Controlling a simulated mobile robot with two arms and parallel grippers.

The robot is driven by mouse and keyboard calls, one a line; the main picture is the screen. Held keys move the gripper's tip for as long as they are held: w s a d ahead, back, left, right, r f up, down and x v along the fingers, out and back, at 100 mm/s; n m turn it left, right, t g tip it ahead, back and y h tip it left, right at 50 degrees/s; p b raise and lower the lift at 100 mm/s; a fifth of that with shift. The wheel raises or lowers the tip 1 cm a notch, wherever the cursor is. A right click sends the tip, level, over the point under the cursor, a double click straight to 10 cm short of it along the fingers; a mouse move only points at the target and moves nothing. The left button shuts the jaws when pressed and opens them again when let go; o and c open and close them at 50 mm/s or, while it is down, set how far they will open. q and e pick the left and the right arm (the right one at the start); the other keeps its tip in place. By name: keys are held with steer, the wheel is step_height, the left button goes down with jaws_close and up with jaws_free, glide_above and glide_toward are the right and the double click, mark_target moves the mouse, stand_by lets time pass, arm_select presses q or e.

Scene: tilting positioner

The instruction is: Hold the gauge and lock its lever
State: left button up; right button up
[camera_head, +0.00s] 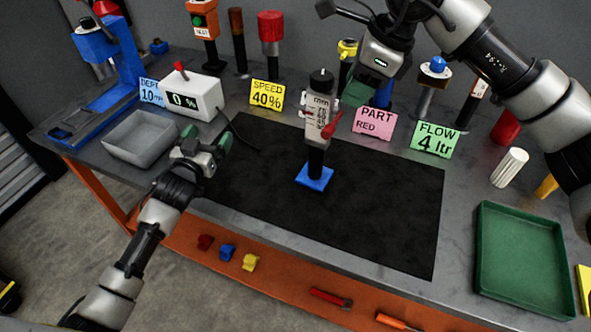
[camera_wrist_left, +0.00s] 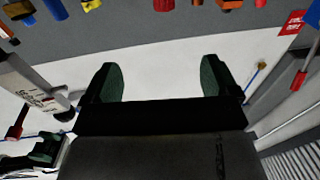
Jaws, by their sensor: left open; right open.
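The gauge (camera_head: 318,112) stands upright on a black post with a blue base (camera_head: 314,177) on the dark mat. It has a grey printed face and a black knob on top.
A white display box (camera_head: 192,97) and grey bin (camera_head: 141,137) stand close to my left gripper. Cards for speed (camera_head: 266,94), part (camera_head: 373,124) and flow (camera_head: 435,139) stand behind the mat (camera_head: 370,220). A green tray (camera_head: 522,262) lies at right. The mat's front is clear.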

arm_select(q)
steer(key=s+d+f+m+g+h, duration=0.1)
steer(key=s+d+h, duration=0.15)
steer(key=d, duration=0.75)
steer(key=m, duration=0.1)
glide_toward(315, 144)
steer(key=w, duration=0.1)
steer(key=shift+g+h, duration=0.4)
steer(key=shift+h, duration=0.05)
steer(key=x, duration=1)
steer(key=shift+w+r, duration=0.15)
steer(key=shift+r, duration=0.15)
steer(key=c, duration=1.3)
steer(key=shift+c, duration=0.4)
arm_select(e)
steer(key=shift+d, duration=0.1)
steer(key=shift+c, duration=1)
steer(key=s+d+r+m, duration=0.1)
steer(key=d, duration=0.1)
steer(key=s+d+r+m+t+y, duration=0.1)
steer(key=d, duration=0.1)
steer(key=s+d+r, duration=0.1)
steer(key=d, duration=0.1)
steer(key=shift+r+m+t+y, duration=0.15)
steer(key=shift+m+t+y, duration=0.15)
steer(key=shift+m, duration=0.1)
jaws_close()
steer(key=shift+a, duration=0.15)
